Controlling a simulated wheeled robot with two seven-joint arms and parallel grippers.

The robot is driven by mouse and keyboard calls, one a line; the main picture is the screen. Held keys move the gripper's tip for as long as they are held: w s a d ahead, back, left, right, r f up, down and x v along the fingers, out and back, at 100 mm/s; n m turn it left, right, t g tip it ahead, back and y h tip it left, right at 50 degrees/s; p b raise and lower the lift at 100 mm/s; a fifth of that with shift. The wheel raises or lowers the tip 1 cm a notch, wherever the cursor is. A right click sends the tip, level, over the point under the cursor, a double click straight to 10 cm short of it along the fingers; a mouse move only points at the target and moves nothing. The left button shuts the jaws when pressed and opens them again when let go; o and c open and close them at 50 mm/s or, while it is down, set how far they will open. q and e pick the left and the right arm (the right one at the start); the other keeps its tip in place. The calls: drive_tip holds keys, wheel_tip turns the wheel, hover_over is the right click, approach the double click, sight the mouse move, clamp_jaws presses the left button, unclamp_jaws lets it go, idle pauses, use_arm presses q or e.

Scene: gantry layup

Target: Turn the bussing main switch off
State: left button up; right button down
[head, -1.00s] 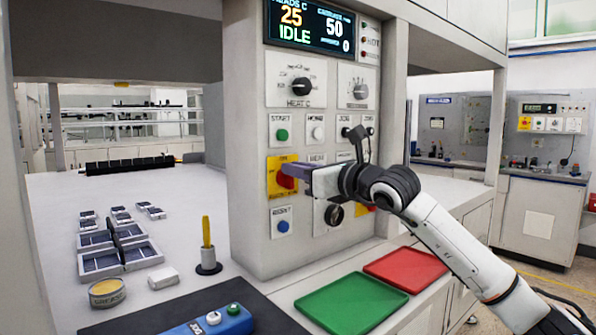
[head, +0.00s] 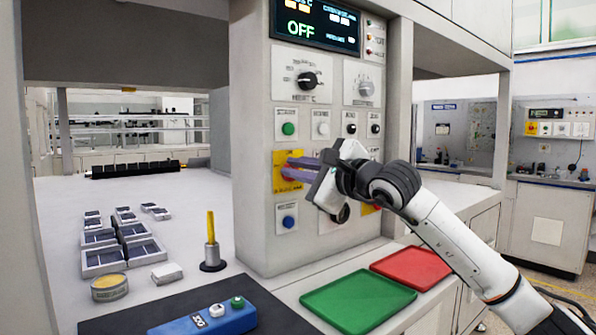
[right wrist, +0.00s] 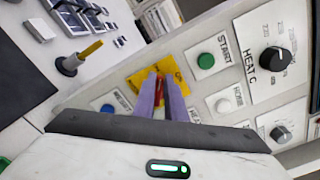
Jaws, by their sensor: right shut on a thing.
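The main switch is a red handle (right wrist: 160,88) on a yellow plate (head: 286,184) on the front of the grey control column. My right gripper (head: 291,168) reaches in from the right and is shut on the red handle. In the right wrist view its two purple fingers (right wrist: 160,97) stand on either side of the handle. In the head view the fingers hide most of the handle. The display (head: 316,24) at the top of the column reads OFF. My left gripper is not in view.
A green button (head: 289,129), a blue button (head: 288,221) and a black heat knob (head: 307,80) sit near the switch. Below are a green tray (head: 357,303) and a red tray (head: 411,268). A blue button box (head: 205,322) lies at the front.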

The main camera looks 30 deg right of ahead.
drive_tip(key=shift+a+f+n+b, duration=0.1)
drive_tip(key=shift+f+n+b, duration=0.15)
drive_tip(key=shift+n, duration=1)
drive_tip(key=shift+a+f+n+b, duration=0.15)
drive_tip(key=shift+f+n, duration=0.15)
drive_tip(key=shift+n, duration=0.9)
drive_tip(key=shift+a+f+n+b, duration=0.15)
drive_tip(key=shift+f+n, duration=0.1)
drive_tip(key=shift+n, duration=1)
drive_tip(key=shift+d, duration=0.1)
drive_tip(key=c, duration=1.8)
unclamp_jaws()
drive_tip(key=shift+s, duration=0.1)
